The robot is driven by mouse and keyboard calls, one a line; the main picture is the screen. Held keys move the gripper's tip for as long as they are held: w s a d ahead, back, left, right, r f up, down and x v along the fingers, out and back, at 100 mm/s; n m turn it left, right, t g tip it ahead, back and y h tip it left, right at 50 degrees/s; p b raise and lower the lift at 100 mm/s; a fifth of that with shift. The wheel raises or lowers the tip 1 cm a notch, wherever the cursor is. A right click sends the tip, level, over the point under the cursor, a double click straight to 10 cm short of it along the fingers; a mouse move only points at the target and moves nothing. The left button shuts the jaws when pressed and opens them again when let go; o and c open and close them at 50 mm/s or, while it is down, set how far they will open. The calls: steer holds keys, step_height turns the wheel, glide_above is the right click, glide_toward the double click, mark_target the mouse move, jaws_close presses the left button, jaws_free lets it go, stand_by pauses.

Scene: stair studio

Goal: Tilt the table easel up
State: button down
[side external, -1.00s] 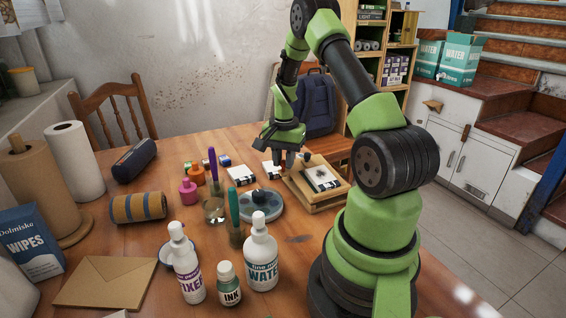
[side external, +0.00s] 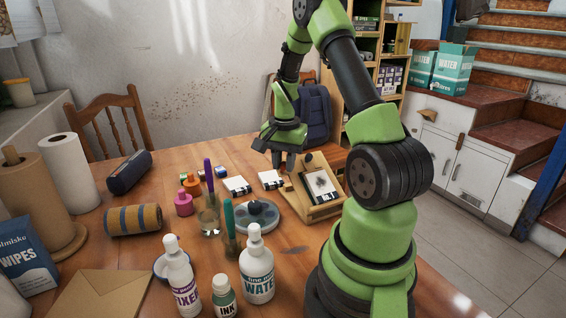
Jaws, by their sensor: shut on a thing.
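The wooden table easel (side external: 303,204) stands on the table beyond my arm's base, its board tilted up from its base. A white sheet with a dark drawing (side external: 321,187) lies on the board. A round dark knob (side external: 308,158) shows near the board's upper edge. My gripper (side external: 283,164) is at the board's upper left edge, pointing down, shut on the easel's board. The fingertips are small here, and their exact contact is partly hidden.
A round grey palette (side external: 262,217) and small white-and-black boxes (side external: 237,185) lie left of the easel. Jars with a purple brush (side external: 207,172) and a teal brush (side external: 229,218), and white bottles (side external: 257,275), stand nearer. A backpack (side external: 314,113) is behind the easel.

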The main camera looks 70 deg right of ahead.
steer(key=shift+s+a+f, duration=0.1)
steer(key=shift+s+a, duration=0.2)
steer(key=shift+s, duration=0.2)
steer(key=c, duration=1)
jaws_free()
steer(key=shift+w, duration=0.1)
steer(key=shift+r, duration=0.35)
step_height(320, 180, up, 9)
steer(key=shift+r, duration=0.15)
